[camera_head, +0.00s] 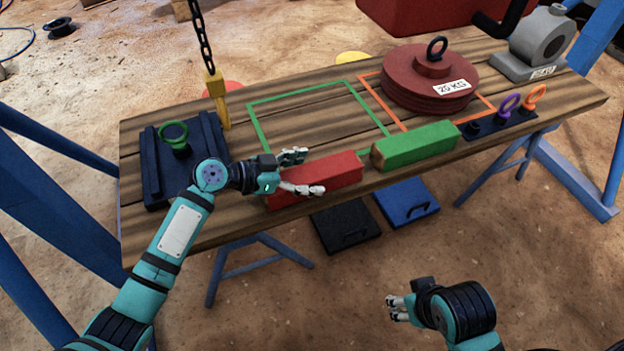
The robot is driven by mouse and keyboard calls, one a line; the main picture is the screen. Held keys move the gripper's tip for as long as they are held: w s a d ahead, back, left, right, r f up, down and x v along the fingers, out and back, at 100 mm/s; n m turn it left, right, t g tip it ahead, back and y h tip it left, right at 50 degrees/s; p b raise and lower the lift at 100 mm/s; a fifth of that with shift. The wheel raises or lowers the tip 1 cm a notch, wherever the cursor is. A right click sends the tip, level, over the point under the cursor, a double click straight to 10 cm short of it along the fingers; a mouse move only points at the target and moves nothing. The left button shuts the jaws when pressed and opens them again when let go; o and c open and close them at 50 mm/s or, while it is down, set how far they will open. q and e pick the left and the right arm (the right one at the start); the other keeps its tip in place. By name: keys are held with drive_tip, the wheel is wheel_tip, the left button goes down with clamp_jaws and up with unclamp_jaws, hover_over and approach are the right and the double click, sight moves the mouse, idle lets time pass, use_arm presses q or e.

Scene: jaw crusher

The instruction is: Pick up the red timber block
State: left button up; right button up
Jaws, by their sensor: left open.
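The red timber block (333,176) lies on the wooden table (240,222) near its front edge. My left gripper (306,173) is open at the block's left end. One finger shows behind the block's top edge and another shows in front, over its near side. I cannot tell whether either finger touches it. The block's left end is partly hidden by the gripper. My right gripper (396,308) hangs low at the bottom right, off the table and well away from the block. Its fingers look apart and nothing shows between them.
A green timber block (415,146) lies just right of the red one. Behind are a green outline (262,137), red disc weights (430,85) and a grey machine part (540,43). A chain (202,35) hangs at the left beside a dark plate (152,165) with a green eyebolt (174,133).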

use_arm(q)
drive_tip(key=shift+w+d+f, duration=0.1)
drive_tip(key=shift+d, duration=0.1)
drive_tip(key=c, duration=1.7)
